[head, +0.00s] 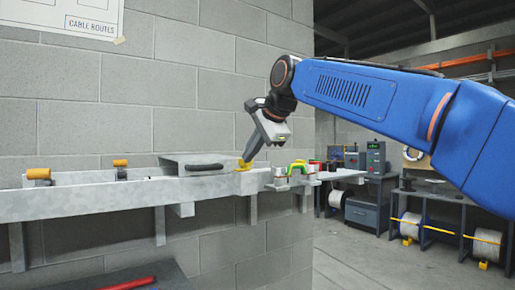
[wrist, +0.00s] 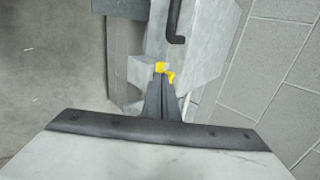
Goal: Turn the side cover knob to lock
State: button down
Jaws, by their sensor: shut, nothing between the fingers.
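A yellow knob (head: 242,166) sits at the right end of the grey metal channel (head: 120,196) on the block wall; it also shows in the wrist view (wrist: 161,67). A grey cover (head: 190,159) with a black handle (head: 205,167) lies on the channel left of the knob; the handle is at the top of the wrist view (wrist: 174,22). My gripper (head: 247,155) points down with its fingertips at the knob. In the wrist view its dark fingers (wrist: 160,80) are together and empty, and partly hide the knob. I cannot tell whether they touch it.
Orange-topped clamps (head: 38,174) stand on the left of the channel. A small bracket with green and red parts (head: 296,170) is just right of the knob. A red-handled tool (head: 128,284) lies below. Workbenches with cable spools (head: 408,226) stand beyond open floor at right.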

jog(key=shift+w+a, duration=0.5)
jog(key=shift+w, duration=0.3)
jog(key=shift+a, duration=0.6)
dwell(0.8)
jog(key=a+m+h, duration=0.1)
jog(key=m+h, duration=0.1)
jog(key=m, duration=0.1)
jog(key=w+a+m+t+h, duration=0.1)
jog(key=m+h, duration=0.1)
jog(key=m, duration=0.1)
jog(key=w+a+m+h, duration=0.1)
jog(key=m+h, duration=0.2)
jog(key=shift+w+a, duration=0.15)
jog(key=shift+w+a+m+h, duration=0.2)
jog(key=shift+m+h, duration=0.2)
jog(key=shift+m, duration=0.1)
jog(key=shift+w+m+h, duration=0.1)
jog(key=shift+m+h, duration=0.2)
jog(key=shift+m, duration=0.1)
